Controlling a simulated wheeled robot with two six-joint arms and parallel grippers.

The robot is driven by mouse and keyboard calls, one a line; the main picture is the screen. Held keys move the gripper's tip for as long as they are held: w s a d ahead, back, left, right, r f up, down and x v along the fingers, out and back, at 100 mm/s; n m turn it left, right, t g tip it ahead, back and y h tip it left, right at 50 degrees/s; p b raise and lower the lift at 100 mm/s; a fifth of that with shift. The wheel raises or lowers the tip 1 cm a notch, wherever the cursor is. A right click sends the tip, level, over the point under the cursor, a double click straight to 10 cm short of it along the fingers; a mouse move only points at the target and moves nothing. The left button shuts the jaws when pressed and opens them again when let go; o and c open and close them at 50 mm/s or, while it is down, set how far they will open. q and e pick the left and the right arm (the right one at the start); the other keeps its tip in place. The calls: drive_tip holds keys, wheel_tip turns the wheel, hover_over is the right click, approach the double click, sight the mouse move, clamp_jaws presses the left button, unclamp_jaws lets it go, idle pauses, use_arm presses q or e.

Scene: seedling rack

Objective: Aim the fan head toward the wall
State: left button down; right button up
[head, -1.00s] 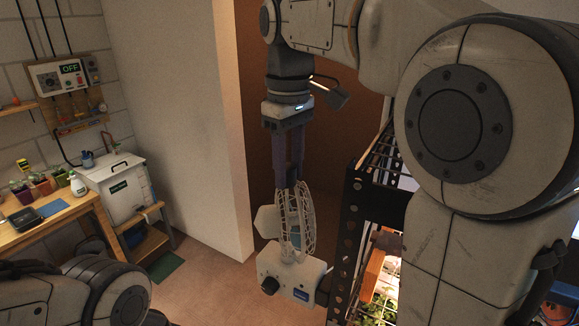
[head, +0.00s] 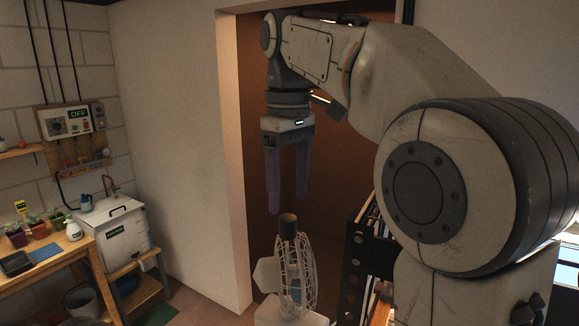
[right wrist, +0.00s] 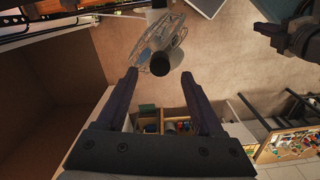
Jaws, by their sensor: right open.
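The fan stands low in the head view, in front of the brown opening. Its pale wire-caged head (head: 307,270) is seen nearly edge-on, with a dark round knob (head: 288,224) on top. In the right wrist view the cage (right wrist: 176,33) shows beyond the fingertips. My right gripper (head: 288,203) points down, open and empty, with its fingertips just above the knob and apart from it. In the right wrist view this gripper (right wrist: 160,75) frames the knob. A dark part at that view's upper right appears to be my left arm; its jaws are unclear.
A black perforated rack (head: 354,262) stands close to the fan's right. A pale wall (head: 180,150) ends left of it. A bench with pots (head: 45,258), a white lidded box (head: 115,240) and a control panel reading OFF (head: 72,121) are at left.

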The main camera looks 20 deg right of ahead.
wheel_tip(320, 180, up, 5)
drive_tip(key=shift+f+p, duration=0.1)
drive_tip(key=shift+p, duration=0.2)
idle(0.4)
